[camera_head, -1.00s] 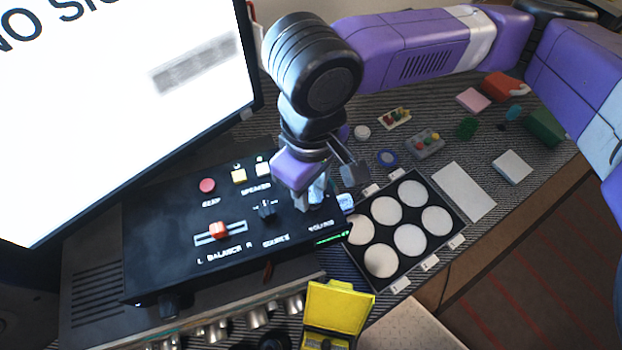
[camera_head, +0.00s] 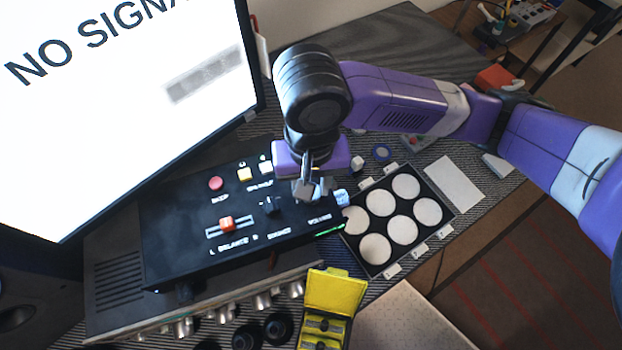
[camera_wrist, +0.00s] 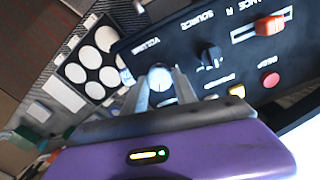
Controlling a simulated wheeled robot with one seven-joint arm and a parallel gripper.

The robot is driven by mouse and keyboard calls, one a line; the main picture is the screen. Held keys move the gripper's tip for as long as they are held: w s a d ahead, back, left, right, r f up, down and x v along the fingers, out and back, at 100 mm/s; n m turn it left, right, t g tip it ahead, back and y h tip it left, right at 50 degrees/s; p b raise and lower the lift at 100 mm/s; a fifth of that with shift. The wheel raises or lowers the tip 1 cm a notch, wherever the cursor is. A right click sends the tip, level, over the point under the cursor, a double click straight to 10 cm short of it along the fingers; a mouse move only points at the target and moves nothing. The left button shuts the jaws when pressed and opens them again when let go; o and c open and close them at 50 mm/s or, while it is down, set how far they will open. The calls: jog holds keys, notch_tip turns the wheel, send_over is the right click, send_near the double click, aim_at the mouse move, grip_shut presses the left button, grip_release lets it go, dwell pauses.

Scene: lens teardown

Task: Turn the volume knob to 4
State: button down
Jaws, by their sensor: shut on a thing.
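The volume knob (camera_wrist: 160,84) is a round pale knob on the black control box (camera_head: 165,262), beside the printed word VOLUME. In the wrist view it sits between the two fingers of my gripper (camera_wrist: 176,82), which is shut on it. In the head view my gripper (camera_head: 314,190) points down at the right end of the box, and its fingers and wrist hide most of the knob. I cannot read the knob's setting or any scale numbers.
The box also carries a black source knob (camera_head: 270,205), an orange balance slider (camera_head: 227,223) and a red beep button (camera_head: 216,183). A black tray (camera_head: 378,207) with white discs lies close on the right. A yellow case (camera_head: 336,290) stands in front. A monitor (camera_head: 120,120) rises behind left.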

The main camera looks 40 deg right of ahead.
jog(key=shift+w+m, duration=0.1)
jog(key=shift+m, duration=0.2)
jog(key=c, duration=1)
grip_release()
jog(key=shift+o, duration=0.2)
jog(key=shift+r, duration=0.1)
notch_tip(320, 180, up, 8)
jog(key=shift+f+p, duration=0.2)
jog(key=shift+p, duration=0.6)
